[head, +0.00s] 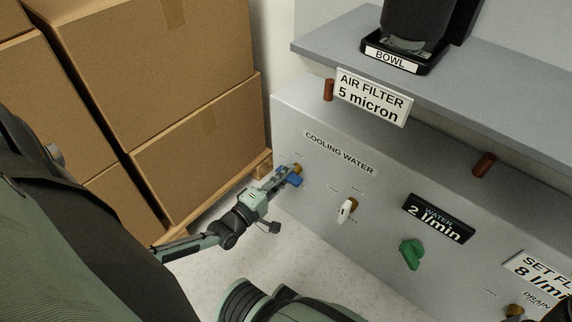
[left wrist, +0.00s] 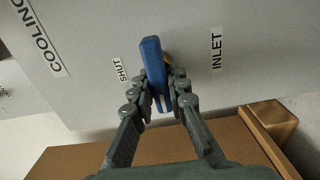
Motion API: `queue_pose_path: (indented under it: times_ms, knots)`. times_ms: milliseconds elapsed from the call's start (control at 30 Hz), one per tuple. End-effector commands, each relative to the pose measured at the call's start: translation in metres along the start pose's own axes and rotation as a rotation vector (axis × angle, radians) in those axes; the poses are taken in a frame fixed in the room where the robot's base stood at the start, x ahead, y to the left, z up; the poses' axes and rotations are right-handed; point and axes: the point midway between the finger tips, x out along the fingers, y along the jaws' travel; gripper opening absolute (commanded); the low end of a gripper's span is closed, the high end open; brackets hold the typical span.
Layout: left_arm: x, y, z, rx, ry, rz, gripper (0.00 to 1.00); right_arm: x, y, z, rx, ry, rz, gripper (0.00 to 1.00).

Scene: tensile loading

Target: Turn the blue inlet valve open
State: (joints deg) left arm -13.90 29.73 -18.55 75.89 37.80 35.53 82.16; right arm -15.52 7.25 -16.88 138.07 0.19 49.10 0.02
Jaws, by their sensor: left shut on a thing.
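The blue inlet valve handle (head: 291,181) is on the grey panel under the COOLING WATER label, at the left end of the panel. My left gripper (head: 279,183) reaches it from the lower left. In the left wrist view, the two fingers of my left gripper (left wrist: 162,98) close around the blue handle (left wrist: 152,62), one on each side. The handle runs lengthwise between them, with its upper end sticking out past the fingertips. A brass stem (left wrist: 167,60) shows behind it. The SHUT label (left wrist: 121,70) is to its left and the INLET label (left wrist: 216,48) to its right. My right gripper cannot be seen.
A white-handled valve (head: 346,210) and a green knob (head: 411,254) sit on the panel right of the blue valve. Stacked cardboard boxes (head: 198,150) on a pallet stand close on the left. A shelf (head: 480,80) with a black bowl unit juts out above.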

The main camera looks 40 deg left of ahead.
Motion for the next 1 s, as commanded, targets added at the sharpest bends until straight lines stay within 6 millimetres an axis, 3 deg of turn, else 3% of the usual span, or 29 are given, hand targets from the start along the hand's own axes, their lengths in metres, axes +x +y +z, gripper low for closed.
queue_pose_path:
  times_ms: [400,433,600,867,1000]
  knots:
    - [0.0,0.0,0.0,-0.011,0.001,-0.001,0.0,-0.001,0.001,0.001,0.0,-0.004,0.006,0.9]
    - [0.0,0.0,0.0,-0.011,0.001,-0.001,0.17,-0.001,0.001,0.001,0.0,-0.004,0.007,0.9]
    - [0.0,0.0,0.0,-0.009,0.0,-0.001,0.36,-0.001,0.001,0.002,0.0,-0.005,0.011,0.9]
    - [-0.001,0.0,0.0,-0.008,0.0,-0.001,0.36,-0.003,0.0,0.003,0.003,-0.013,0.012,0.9]
    - [-0.01,-0.001,0.0,-0.008,0.0,-0.003,0.36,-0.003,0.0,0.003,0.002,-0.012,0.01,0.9]
